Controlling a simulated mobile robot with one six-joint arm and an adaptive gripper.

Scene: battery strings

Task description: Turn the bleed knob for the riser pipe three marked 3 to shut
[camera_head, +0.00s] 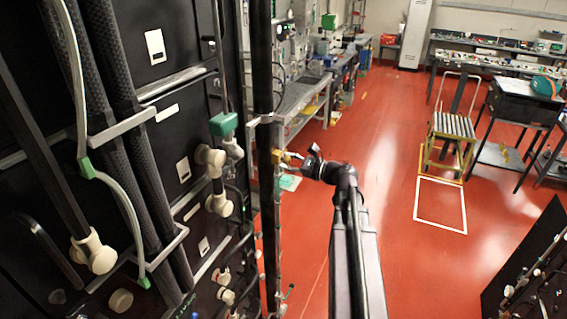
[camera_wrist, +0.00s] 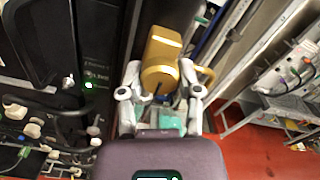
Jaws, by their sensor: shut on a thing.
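The brass-yellow knob (camera_wrist: 162,62) is at the top middle of the wrist view, on a fitting at a dark upright pipe (camera_head: 263,75). In the head view the small yellow part (camera_head: 280,157) shows beside that pipe, at the end of my arm. My gripper (camera_wrist: 161,84) has a finger on each side of the knob and is shut on it; it also shows in the head view (camera_head: 296,160). I cannot read a number on the knob or pipe. The knob's exact angle is hard to tell.
Black cabinets with pale pipe fittings (camera_head: 212,157) and a green-topped valve (camera_head: 223,124) stand close at left. A workbench (camera_head: 300,97) runs behind the pipe. A yellow-framed step stool (camera_head: 452,125) stands at right. The red floor (camera_head: 385,150) between is clear.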

